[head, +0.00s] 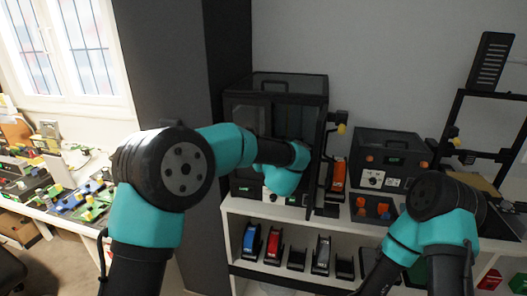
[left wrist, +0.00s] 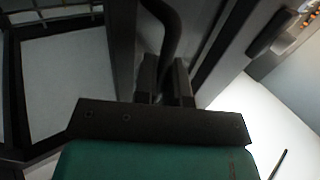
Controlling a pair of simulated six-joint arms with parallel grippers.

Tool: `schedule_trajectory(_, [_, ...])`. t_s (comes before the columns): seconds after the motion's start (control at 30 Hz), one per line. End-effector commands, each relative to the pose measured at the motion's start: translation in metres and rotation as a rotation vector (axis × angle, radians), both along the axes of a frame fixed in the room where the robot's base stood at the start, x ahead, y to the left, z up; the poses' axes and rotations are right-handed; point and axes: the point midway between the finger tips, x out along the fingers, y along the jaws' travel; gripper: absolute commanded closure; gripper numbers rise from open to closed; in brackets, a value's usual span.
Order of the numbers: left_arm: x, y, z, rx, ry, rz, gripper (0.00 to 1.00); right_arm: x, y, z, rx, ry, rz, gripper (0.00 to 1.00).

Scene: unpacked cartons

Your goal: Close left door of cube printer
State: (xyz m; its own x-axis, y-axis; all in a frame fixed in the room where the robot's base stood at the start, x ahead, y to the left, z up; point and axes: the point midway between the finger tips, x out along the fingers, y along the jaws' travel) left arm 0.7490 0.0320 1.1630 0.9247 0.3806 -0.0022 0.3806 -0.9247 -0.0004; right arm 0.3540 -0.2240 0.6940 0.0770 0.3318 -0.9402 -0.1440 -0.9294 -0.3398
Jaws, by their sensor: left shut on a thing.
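The cube printer (head: 290,87) is a dark box-shaped enclosure with see-through panels, standing on the white shelf. My left arm reaches across its front, and the arm hides part of the left door and the left fingertips in the head view. In the left wrist view my left gripper (left wrist: 166,85) is shut on a dark curved door handle (left wrist: 170,30), which runs up from between the fingers. A dark frame with a pale pane lies left of the fingers there. A narrow dark panel stands at the printer's right edge. My right arm is at the lower right, its gripper out of view.
A smaller black device (head: 392,152) with orange knobs stands right of the printer. The white shelf (head: 240,207) holds several small red, blue and black holders below. A cluttered table (head: 50,215) is at the left, and a black rack at the right.

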Motion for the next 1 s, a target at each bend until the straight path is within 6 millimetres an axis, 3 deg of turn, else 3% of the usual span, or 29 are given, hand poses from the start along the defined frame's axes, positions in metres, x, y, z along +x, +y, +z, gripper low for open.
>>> schedule_trajectory(0.1, [0.002,0.000,0.003,0.001,-0.007,-0.003,1.00,0.000,0.000,0.000,0.000,0.000,0.000,1.00])
schedule_trajectory(0.13, [0.002,0.000,0.003,0.001,-0.007,-0.003,0.88,0.000,0.000,0.000,0.000,0.000,0.000,1.00])
schedule_trajectory(0.2, [0.002,0.000,0.003,0.000,-0.006,-0.003,0.81,0.000,0.000,0.000,0.000,0.000,0.000,1.00])
schedule_trajectory(0.57, [-0.002,-0.002,0.002,0.001,-0.004,-0.002,0.80,0.000,0.000,0.000,0.000,0.000,0.000,1.00])
schedule_trajectory(0.77, [-0.022,-0.010,0.002,0.002,-0.004,-0.005,0.80,0.000,0.000,0.000,0.000,0.000,0.000,1.00])
schedule_trajectory(1.0, [-0.063,-0.027,0.002,0.001,-0.004,-0.006,0.80,0.000,0.000,0.000,0.000,0.000,0.000,1.00])
